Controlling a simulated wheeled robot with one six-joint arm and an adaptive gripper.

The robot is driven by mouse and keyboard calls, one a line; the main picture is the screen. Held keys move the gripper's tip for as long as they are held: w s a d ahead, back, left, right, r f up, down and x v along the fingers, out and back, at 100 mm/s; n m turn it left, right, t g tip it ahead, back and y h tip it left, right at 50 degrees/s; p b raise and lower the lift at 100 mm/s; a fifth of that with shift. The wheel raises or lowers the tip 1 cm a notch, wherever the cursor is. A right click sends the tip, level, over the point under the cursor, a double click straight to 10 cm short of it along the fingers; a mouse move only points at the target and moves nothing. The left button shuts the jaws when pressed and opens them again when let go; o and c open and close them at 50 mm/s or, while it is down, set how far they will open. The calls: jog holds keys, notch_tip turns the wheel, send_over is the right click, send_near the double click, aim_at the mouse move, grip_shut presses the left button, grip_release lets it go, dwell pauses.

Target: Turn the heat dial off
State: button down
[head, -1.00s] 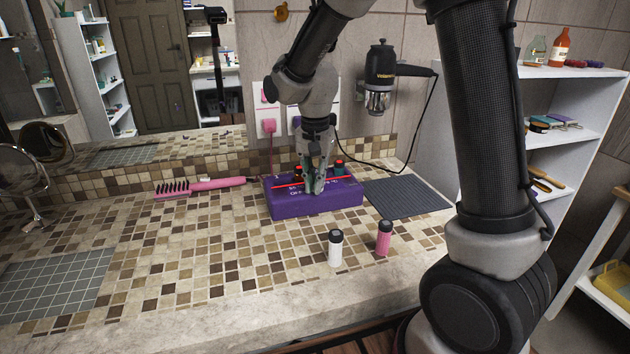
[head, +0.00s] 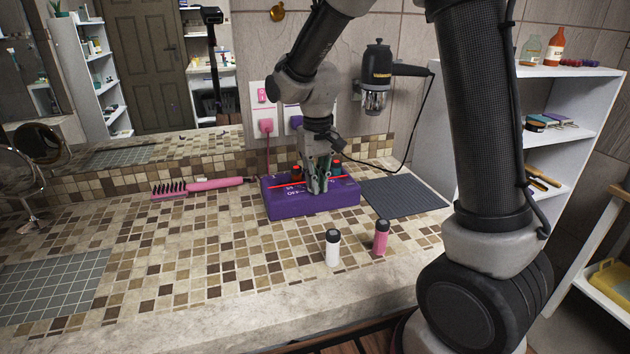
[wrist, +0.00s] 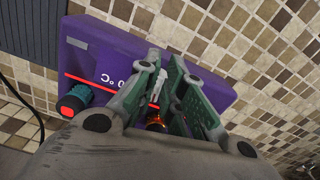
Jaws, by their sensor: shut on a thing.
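A purple control box (head: 300,207) sits on the tiled counter. It carries a red line, white markings including "OFF", and small red-topped knobs. It also fills the upper middle of the wrist view (wrist: 95,52). My gripper (head: 318,187) points down onto its top, with its green-padded fingers (wrist: 168,85) closed around the dial. The dial is mostly hidden; a pale grey part (wrist: 154,57) shows between the fingers. A teal knob with a red top (wrist: 75,100) stands beside the fingers. An orange glowing part (wrist: 155,121) shows between the fingers, nearer the palm.
A white bottle (head: 332,248) and a pink bottle (head: 381,238) stand in front of the box. A pink brush (head: 200,185) lies left of it. A dark ribbed mat (head: 404,196) is at its right.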

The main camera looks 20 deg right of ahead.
jog(key=n, duration=0.4)
jog(key=shift+w+d+n, duration=0.15)
jog(key=shift+d+n, duration=0.15)
jog(key=shift+n, duration=0.1)
jog(key=n, duration=0.3)
jog(key=shift+w+d+n, duration=0.15)
jog(key=shift+n, duration=0.15)
jog(key=n, duration=0.4)
jog(key=shift+w+d, duration=0.15)
jog(key=shift+w, duration=0.15)
jog(key=shift+w+n, duration=0.2)
jog(key=shift+n, duration=1.9)
jog(key=c, duration=1.5)
grip_release()
jog(key=shift+c, duration=0.2)
jog(key=shift+r, duration=0.15)
